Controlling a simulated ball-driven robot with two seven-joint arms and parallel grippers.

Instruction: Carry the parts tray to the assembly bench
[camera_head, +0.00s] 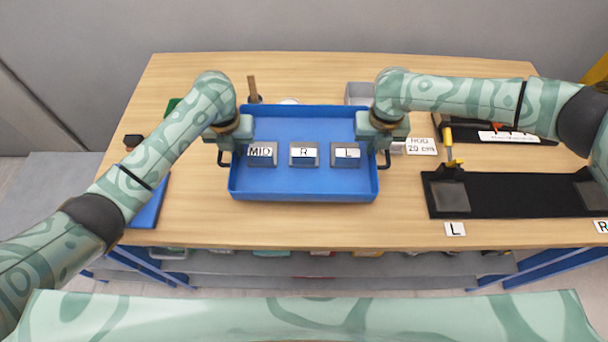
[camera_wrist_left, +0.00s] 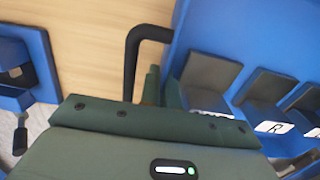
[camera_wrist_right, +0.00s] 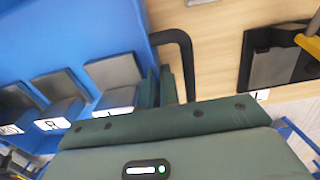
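The blue parts tray (camera_head: 305,122) is level over the wooden bench top (camera_head: 320,66), at its middle; I cannot tell if it rests on it or hangs slightly above. Three dark grey blocks labelled MID (camera_head: 262,155), R (camera_head: 304,154) and L (camera_head: 346,155) sit in it. My left gripper (camera_head: 236,140) is at the tray's left side, its fingers either side of the wall (camera_wrist_left: 163,88). My right gripper (camera_head: 376,138) holds the right wall likewise (camera_wrist_right: 159,88). The black side handles (camera_wrist_left: 131,65) (camera_wrist_right: 187,65) stick out beside the fingers.
A black fixture (camera_head: 520,195) with an L label (camera_head: 455,229) lies at right. A blue item (camera_head: 150,203) is at left.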

